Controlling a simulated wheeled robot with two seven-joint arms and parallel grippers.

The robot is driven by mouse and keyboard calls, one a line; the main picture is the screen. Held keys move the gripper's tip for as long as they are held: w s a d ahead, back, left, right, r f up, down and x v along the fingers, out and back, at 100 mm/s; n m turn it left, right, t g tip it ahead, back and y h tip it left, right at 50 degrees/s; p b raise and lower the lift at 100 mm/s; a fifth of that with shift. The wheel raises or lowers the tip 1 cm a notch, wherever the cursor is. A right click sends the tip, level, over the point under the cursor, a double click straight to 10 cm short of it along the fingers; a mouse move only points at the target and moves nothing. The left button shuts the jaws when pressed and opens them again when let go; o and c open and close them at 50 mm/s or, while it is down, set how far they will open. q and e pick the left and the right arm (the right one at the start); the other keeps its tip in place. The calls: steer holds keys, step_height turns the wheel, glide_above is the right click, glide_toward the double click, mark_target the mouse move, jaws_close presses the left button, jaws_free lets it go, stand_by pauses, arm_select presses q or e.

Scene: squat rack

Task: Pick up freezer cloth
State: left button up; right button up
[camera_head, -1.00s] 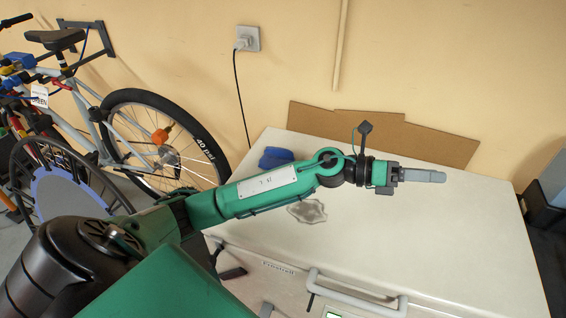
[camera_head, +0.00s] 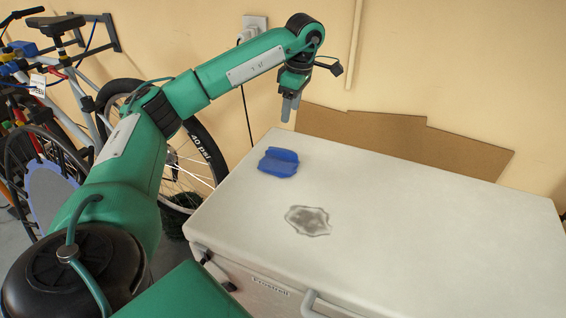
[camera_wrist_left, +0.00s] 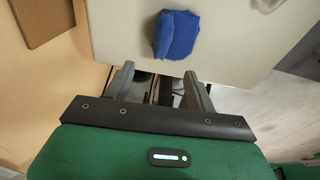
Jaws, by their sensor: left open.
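The freezer cloth (camera_head: 279,162) is a crumpled blue cloth on the white freezer lid (camera_head: 420,215), near its back left corner. My left gripper (camera_head: 290,108) points down above and behind the cloth, apart from it, near the wall side of the lid. In the left wrist view the cloth (camera_wrist_left: 177,35) lies beyond the fingertips of my left gripper (camera_wrist_left: 158,78), slightly right of the middle. The fingers are spread with nothing between them. My right gripper is not in view.
A grey stain or puddle (camera_head: 308,221) is on the lid, in front of the cloth. A brown cardboard sheet (camera_head: 405,143) leans on the wall behind the freezer. Bicycles (camera_head: 60,80) stand at the left. A wall socket (camera_head: 254,24) with a cord is behind my arm. The lid's right side is clear.

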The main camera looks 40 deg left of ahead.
arm_select(q)
glide_above(282, 150)
steer(key=d, duration=0.1)
steer(key=f, duration=0.7)
steer(key=shift+w, duration=0.4)
steer(key=shift+f, duration=0.85)
steer(key=f, duration=0.3)
steer(key=shift+s+a+f, duration=0.3)
steer(key=shift+s, duration=0.05)
steer(key=shift+f, duration=0.55)
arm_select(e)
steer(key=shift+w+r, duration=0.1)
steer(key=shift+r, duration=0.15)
arm_select(q)
steer(key=shift+f, duration=0.2)
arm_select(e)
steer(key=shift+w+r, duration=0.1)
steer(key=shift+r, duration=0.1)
arm_select(q)
steer(key=c, duration=1.1)
